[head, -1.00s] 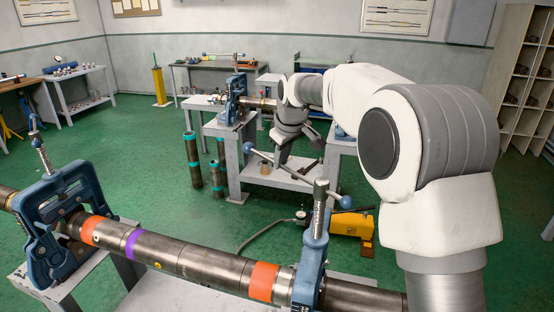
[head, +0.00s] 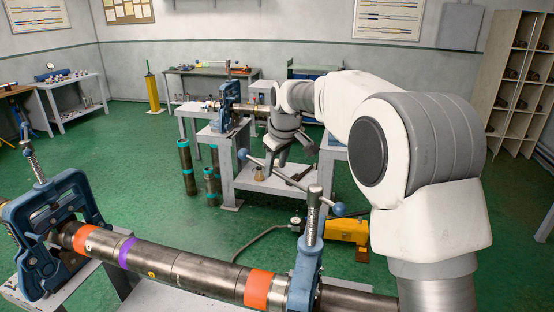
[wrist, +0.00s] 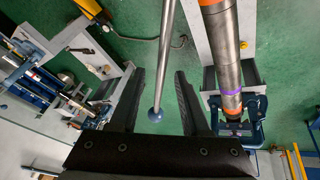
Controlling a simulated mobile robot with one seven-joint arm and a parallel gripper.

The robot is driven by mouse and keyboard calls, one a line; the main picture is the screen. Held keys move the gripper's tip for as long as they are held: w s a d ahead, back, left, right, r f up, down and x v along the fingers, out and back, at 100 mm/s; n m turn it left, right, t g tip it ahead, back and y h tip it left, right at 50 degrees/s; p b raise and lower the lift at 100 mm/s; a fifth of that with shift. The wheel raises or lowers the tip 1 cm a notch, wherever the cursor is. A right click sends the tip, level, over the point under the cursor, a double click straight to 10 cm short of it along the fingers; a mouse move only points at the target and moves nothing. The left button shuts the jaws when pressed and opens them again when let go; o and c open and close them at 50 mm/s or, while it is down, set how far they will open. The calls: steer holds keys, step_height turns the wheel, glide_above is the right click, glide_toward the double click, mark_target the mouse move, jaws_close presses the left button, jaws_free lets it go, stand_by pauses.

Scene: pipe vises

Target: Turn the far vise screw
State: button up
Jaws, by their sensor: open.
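A blue vise (head: 306,272) clamps the pipe (head: 205,270) at the lower middle. Its upright screw (head: 314,215) carries a slanted grey handle bar (head: 286,181) with blue ball ends. A second blue vise (head: 45,235) with its own screw (head: 29,150) holds the pipe at left. Another blue vise (head: 229,108) stands farther back. I cannot tell which the task calls far. My gripper (head: 296,152) is open, pointing down beyond the handle bar. In the wrist view, a bar with a ball end (wrist: 156,115) appears between my open fingers (wrist: 159,75); contact cannot be told.
A grey cart (head: 262,184) stands beyond the bar, with dark upright pipes (head: 187,168) beside it. A yellow pump (head: 350,232) with a hose sits on the green floor. Workbenches line the back, and shelving (head: 520,85) stands at right.

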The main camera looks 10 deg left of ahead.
steer(key=b+v, duration=0.1)
steer(key=v, duration=1.6)
steer(key=shift+r, duration=0.25)
steer(key=s+d+f+m+h+b, duration=0.1)
steer(key=s+d+f+m, duration=0.15)
steer(key=s+d, duration=0.4)
steer(key=s+d+f+m+b, duration=0.1)
steer(key=s+d+f+m, duration=0.15)
steer(key=s+d, duration=0.45)
steer(key=s+d+f+m, duration=0.2)
steer(key=s+d+f, duration=0.1)
steer(key=s+f, duration=0.3)
steer(key=s+d+f+m+t+h+b, duration=0.1)
steer(key=s+d+f+m, duration=0.2)
steer(key=s+f, duration=0.4)
steer(key=s, duration=0.4)
steer(key=shift+d, duration=0.3)
steer(key=shift+s+d+f+m, duration=0.1)
steer(key=shift+s+d+m, duration=0.05)
steer(key=shift+m, duration=0.15)
